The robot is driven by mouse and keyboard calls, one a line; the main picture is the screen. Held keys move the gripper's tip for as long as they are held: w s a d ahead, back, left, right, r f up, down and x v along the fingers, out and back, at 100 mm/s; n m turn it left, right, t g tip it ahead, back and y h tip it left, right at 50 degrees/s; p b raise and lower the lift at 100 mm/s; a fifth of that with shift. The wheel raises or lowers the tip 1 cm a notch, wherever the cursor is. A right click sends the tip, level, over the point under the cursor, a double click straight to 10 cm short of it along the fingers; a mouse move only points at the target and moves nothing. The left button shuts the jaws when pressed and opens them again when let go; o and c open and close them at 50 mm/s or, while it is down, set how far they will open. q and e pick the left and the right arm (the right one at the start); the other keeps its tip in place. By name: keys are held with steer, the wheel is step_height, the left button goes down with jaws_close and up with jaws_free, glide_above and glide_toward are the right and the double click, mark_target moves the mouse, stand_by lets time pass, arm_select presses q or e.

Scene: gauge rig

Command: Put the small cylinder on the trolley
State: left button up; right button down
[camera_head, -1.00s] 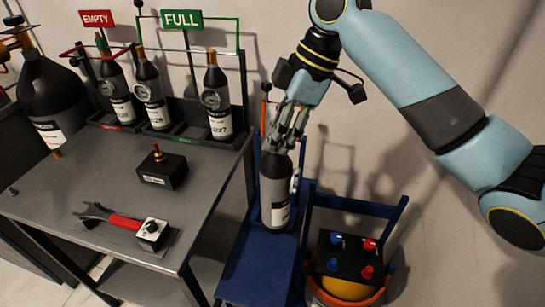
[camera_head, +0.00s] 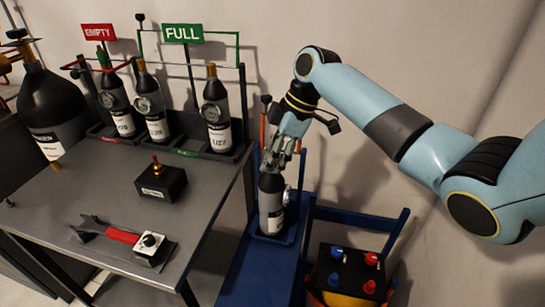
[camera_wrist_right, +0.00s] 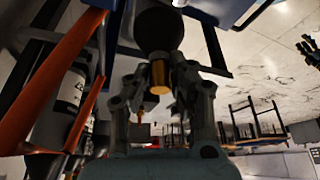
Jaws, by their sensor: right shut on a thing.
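The small cylinder (camera_head: 270,206), dark with a pale label and a gauge on its side, is upright at the back of the blue trolley (camera_head: 262,262). Its base appears to rest on the trolley's back platform, though I cannot see a gap or contact clearly. My right gripper (camera_head: 279,165) points down from above and is shut on its top. In the right wrist view, the brass valve (camera_wrist_right: 160,76) of the cylinder is between the fingers of my right gripper (camera_wrist_right: 162,85). A small dark shape like my left gripper (camera_wrist_right: 309,46) shows at the right edge there, too small to read.
Left of the trolley is a grey bench (camera_head: 90,205) with a black block (camera_head: 160,183), a red-handled wrench (camera_head: 115,235) and a knob box (camera_head: 150,247). Cylinders stand in a rack under EMPTY (camera_head: 98,32) and FULL (camera_head: 183,33) signs. A black box with coloured knobs (camera_head: 352,268) is right of the trolley.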

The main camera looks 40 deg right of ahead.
steer(key=c, duration=1.2)
jaws_free()
steer(key=v, duration=1.2)
steer(key=shift+r, duration=0.15)
